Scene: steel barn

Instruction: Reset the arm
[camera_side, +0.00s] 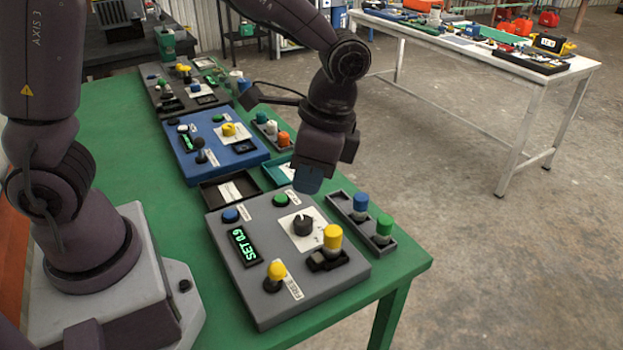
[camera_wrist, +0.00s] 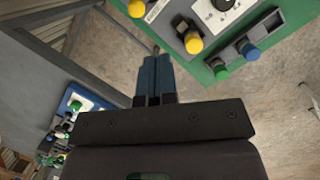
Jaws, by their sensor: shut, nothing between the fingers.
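My gripper (camera_side: 308,180) hangs from the dark arm above the far right edge of the nearest grey control panel (camera_side: 310,282), pointing down. In the wrist view its blue fingers (camera_wrist: 155,75) are together with nothing between them. The grey panel carries a black knob, a blue button, a green button, yellow knobs and a green display reading "SET 0.9". In the wrist view part of this panel shows at the top (camera_wrist: 210,22), apart from the fingers.
A blue panel (camera_side: 185,162) and a darker panel (camera_side: 165,102) stand farther along the green table (camera_side: 120,150). A tray (camera_side: 345,205) holds blue and green knobs beside the grey panel. Small trays (camera_side: 215,205) lie between panels. A white-framed table (camera_side: 480,60) stands across the open floor.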

